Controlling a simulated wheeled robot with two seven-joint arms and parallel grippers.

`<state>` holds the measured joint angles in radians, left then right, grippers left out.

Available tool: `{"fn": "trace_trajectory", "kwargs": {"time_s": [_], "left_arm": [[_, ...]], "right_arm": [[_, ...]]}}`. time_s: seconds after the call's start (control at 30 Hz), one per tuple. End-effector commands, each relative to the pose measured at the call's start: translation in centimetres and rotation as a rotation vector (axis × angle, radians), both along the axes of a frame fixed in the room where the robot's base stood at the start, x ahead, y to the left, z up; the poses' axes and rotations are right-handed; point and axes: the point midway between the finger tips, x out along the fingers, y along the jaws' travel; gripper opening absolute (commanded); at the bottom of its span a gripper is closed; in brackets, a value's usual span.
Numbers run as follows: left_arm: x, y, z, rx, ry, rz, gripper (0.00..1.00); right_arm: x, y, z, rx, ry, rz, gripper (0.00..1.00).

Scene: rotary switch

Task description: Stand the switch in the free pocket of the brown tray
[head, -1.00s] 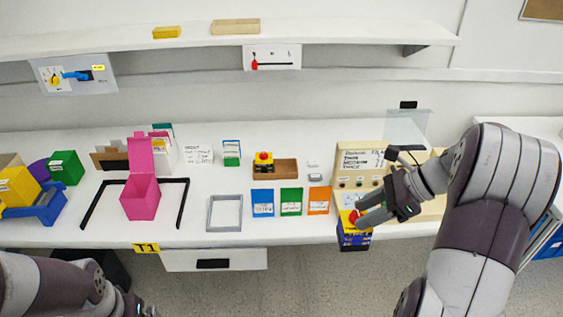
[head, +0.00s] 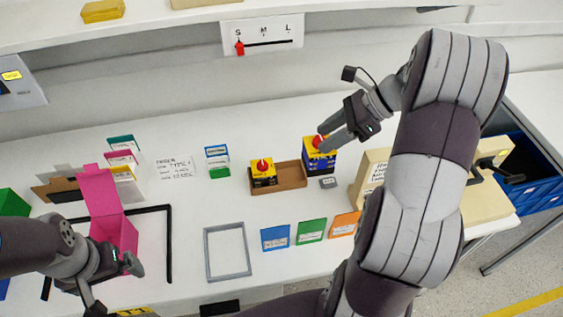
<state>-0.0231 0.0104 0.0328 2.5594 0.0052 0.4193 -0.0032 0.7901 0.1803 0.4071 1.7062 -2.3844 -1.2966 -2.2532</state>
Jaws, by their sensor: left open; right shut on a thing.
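The brown tray (head: 290,178) lies on the table near the middle of the head view. A switch with a yellow top and red knob (head: 263,172) stands in its left pocket; the right pocket is bare. My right gripper (head: 322,143) is shut on another switch (head: 318,162), with a yellow top, red knob and blue lower body. This switch is upright at the tray's right end; whether it touches the tray or table I cannot tell. My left gripper (head: 128,268) is open and empty, beside the pink box (head: 112,222) at lower left.
A small grey block (head: 328,183) lies close to the tray's right end. Blue, green and orange cards (head: 311,231) and a grey frame (head: 228,251) are in front. A beige box (head: 372,178) stands right, partly behind my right arm.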

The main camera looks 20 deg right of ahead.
Motion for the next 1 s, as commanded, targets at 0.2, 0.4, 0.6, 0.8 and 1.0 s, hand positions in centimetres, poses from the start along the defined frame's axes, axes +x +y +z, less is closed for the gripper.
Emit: {"fn": "trace_trajectory", "kwargs": {"time_s": [0.2, 0.4, 0.6, 0.8, 1.0], "left_arm": [[-0.1, 0.0, -2.2, 0.000, 0.002, 0.000, 1.00], [-0.1, 0.0, -2.9, 0.000, 0.002, 0.000, 1.00], [0.0, 0.0, -1.7, 0.000, 0.001, 0.000, 1.00], [0.0, 0.0, -0.9, 0.000, 0.001, 0.000, 1.00], [0.0, 0.0, -0.5, 0.000, 0.002, 0.000, 1.00]], "right_arm": [[-0.1, 0.1, -4.6, 0.005, 0.005, -0.001, 0.00], [0.2, 0.1, -6.9, 0.003, 0.003, 0.001, 0.00], [4.9, 0.9, -9.7, 0.005, 0.008, 0.005, 0.00], [10.1, 1.4, -12.8, 0.004, 0.005, 0.002, 0.00], [11.5, 1.6, -14.6, 0.006, 0.007, 0.000, 0.00]]}}
